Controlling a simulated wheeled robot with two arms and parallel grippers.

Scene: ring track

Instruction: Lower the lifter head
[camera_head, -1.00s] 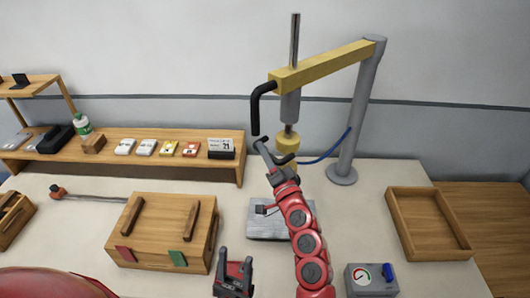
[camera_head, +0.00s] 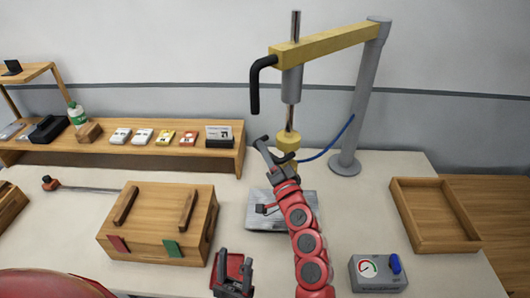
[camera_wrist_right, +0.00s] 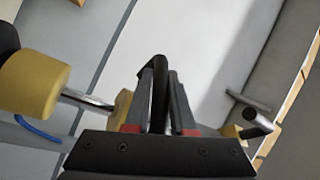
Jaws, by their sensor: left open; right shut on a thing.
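The lifter has a yellow beam (camera_head: 325,43) on a grey post and a vertical silver rod (camera_head: 291,117). Its yellow lifter head (camera_head: 288,142) hangs at the rod's lower end, above the grey plate (camera_head: 255,222). A yellow cylinder also shows in the right wrist view (camera_wrist_right: 35,82). My right gripper (camera_head: 275,155) is beside the lifter head. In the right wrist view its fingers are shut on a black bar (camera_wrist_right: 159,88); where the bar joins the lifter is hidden. My left gripper (camera_head: 234,272) is open and empty, low in front of the wooden box.
A wooden box (camera_head: 150,229) with two handles stands left of the plate. A gauge box with a blue knob (camera_head: 377,273) is at the front right, near an empty wooden tray (camera_head: 434,243). A shelf (camera_head: 100,149) with small items runs along the back left.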

